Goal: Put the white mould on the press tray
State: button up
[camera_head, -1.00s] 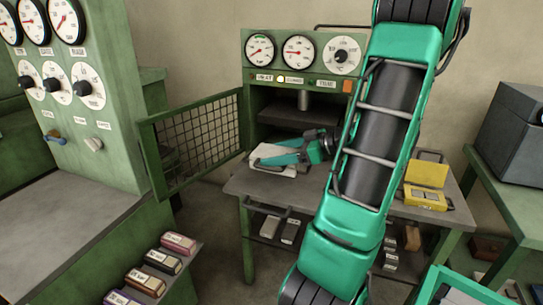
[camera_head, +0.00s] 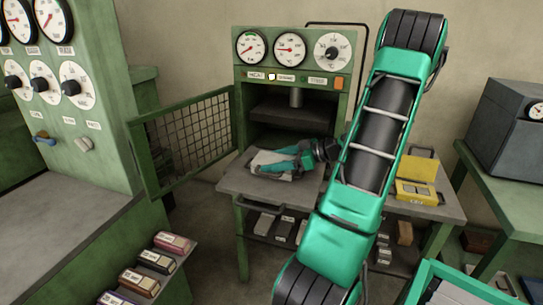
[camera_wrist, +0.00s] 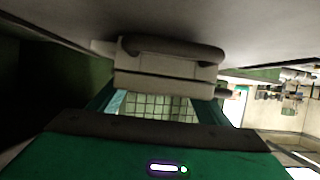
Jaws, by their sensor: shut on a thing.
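The white mould (camera_head: 264,160) is a pale flat block at the left end of my gripper (camera_head: 285,163). My gripper is shut on it and points left, just over the grey tabletop (camera_head: 320,187) in front of the press; I cannot tell whether the mould touches that surface. In the wrist view the pale mould (camera_wrist: 165,72) sits between the finger ends, with a dark rounded bar across it. The green press (camera_head: 242,100) has an open chamber with a dark plate (camera_head: 290,108) inside. I cannot make out clearly which surface is the press tray.
A mesh gate (camera_head: 185,138) stands open left of the press. A yellow box (camera_head: 417,190) lies at the table's right side. Labelled moulds (camera_head: 172,242) line a shelf at lower left. Several blocks (camera_head: 284,231) lie under the table. A grey cabinet (camera_head: 507,115) stands at right.

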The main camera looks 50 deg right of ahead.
jog(key=shift+f, duration=0.25)
jog(key=o, duration=2.1)
jog(key=shift+f, duration=0.15)
jog(key=v, duration=1.2)
